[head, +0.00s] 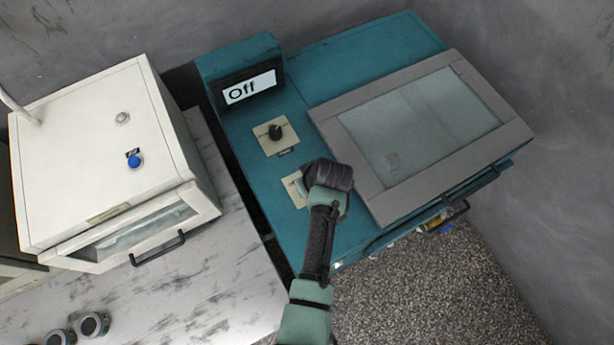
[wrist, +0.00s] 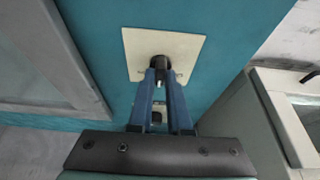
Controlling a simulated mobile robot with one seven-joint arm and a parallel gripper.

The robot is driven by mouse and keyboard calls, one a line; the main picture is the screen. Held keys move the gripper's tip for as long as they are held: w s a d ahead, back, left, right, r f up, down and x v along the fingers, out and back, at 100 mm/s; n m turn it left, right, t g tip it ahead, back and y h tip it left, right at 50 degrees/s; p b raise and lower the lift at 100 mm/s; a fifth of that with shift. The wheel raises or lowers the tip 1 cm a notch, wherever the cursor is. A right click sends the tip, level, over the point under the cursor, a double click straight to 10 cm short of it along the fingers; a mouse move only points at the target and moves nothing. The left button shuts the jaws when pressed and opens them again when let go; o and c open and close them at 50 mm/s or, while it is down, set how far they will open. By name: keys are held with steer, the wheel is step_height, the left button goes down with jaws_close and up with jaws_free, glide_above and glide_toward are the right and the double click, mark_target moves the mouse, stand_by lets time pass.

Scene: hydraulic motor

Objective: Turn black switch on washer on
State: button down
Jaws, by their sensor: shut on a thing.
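The teal washer (head: 243,150) has a display reading "Off" (head: 250,88) at its back left. A black knob (head: 276,132) on a beige plate below the display is clear of my gripper. A second beige plate (head: 295,190) lies nearer, partly hidden by my gripper. In the wrist view, my gripper (wrist: 161,78) is shut on a dark switch (wrist: 160,62) standing on a cream plate (wrist: 186,45). In the head view, my gripper and wrist hide that switch.
The washer's grey-framed glass lid (head: 360,167) is closed, just right of my gripper. A white cabinet (head: 80,150) with a blue button (head: 134,161) stands to the left on a marbled counter (head: 190,300). A dark handle (head: 470,185) sticks out at the washer's front.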

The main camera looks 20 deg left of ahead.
steer(key=m, duration=0.2)
steer(key=m+t+h+p, duration=0.1)
steer(key=m, duration=0.1)
steer(key=shift+s+a+r+m, duration=0.1)
steer(key=shift+a+m, duration=0.05)
steer(key=shift+m, duration=0.15)
steer(key=m+h, duration=0.2)
steer(key=m, duration=0.2)
steer(key=shift+a, duration=0.1)
steer(key=shift+m, duration=0.3)
steer(key=c, duration=0.9)
jaws_free()
steer(key=shift+o, duration=0.2)
steer(key=b+v, duration=0.1)
steer(key=v, duration=1.1)
steer(key=shift+s+r, duration=0.3)
steer(key=shift+s, duration=0.05)
steer(key=shift+a, duration=0.1)
